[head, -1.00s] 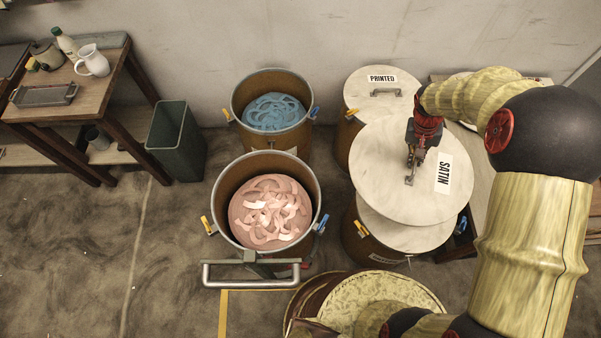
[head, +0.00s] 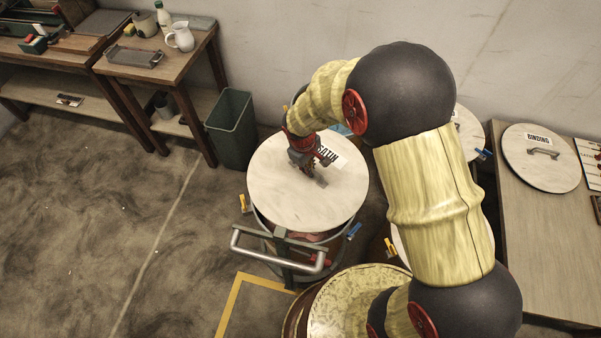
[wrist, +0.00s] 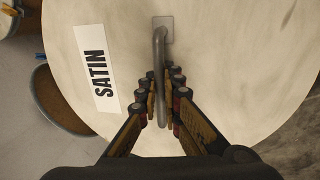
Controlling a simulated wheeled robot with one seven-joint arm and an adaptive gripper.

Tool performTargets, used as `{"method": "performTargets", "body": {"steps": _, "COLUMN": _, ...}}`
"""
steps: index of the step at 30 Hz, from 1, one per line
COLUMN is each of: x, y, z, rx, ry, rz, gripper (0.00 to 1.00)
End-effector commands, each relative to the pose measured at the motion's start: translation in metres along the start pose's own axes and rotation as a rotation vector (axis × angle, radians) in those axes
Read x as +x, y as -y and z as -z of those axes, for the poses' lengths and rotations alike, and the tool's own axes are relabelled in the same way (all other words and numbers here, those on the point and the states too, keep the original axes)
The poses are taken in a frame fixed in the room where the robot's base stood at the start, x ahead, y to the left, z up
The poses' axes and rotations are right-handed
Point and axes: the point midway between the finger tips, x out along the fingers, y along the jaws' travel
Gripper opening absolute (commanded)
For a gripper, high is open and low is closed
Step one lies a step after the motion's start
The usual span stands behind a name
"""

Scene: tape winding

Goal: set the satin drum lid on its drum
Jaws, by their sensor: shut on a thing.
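The satin lid (head: 290,200) is a pale round disc with a SATIN label and a grey bar handle. My gripper (head: 318,175) is shut on that handle; the wrist view shows the fingers on either side of the handle (wrist: 160,60). The lid hangs roughly level over the front drum (head: 262,240), which has yellow and blue clips. It hides most of the drum's mouth. A strip of pink coils (head: 312,238) shows below the lid's near edge, so the lid looks above the rim and set toward the back. The exact gap cannot be told.
A metal bar (head: 280,258) stands at the drum's near side. A green bin (head: 231,130) and a wooden table with a white jug (head: 181,37) are behind left. The binding lid (head: 540,158) lies on a bench at right. My arm hides the middle right. The left floor is open.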

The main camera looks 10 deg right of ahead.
Motion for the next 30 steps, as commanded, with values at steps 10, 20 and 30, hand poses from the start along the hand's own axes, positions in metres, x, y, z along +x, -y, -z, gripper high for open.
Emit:
{"method": "performTargets", "body": {"steps": 10, "x": 0.010, "y": 0.014, "z": 0.006, "rx": -0.105, "ry": -0.024, "rz": -0.003, "gripper": 0.00}}
{"method": "performTargets", "body": {"steps": 20, "x": 0.039, "y": 0.019, "z": 0.006, "rx": -0.103, "ry": -0.023, "rz": -0.003, "gripper": 0.00}}
{"method": "performTargets", "body": {"steps": 30, "x": 0.071, "y": 0.025, "z": 0.006, "rx": -0.103, "ry": -0.023, "rz": -0.003, "gripper": 0.00}}
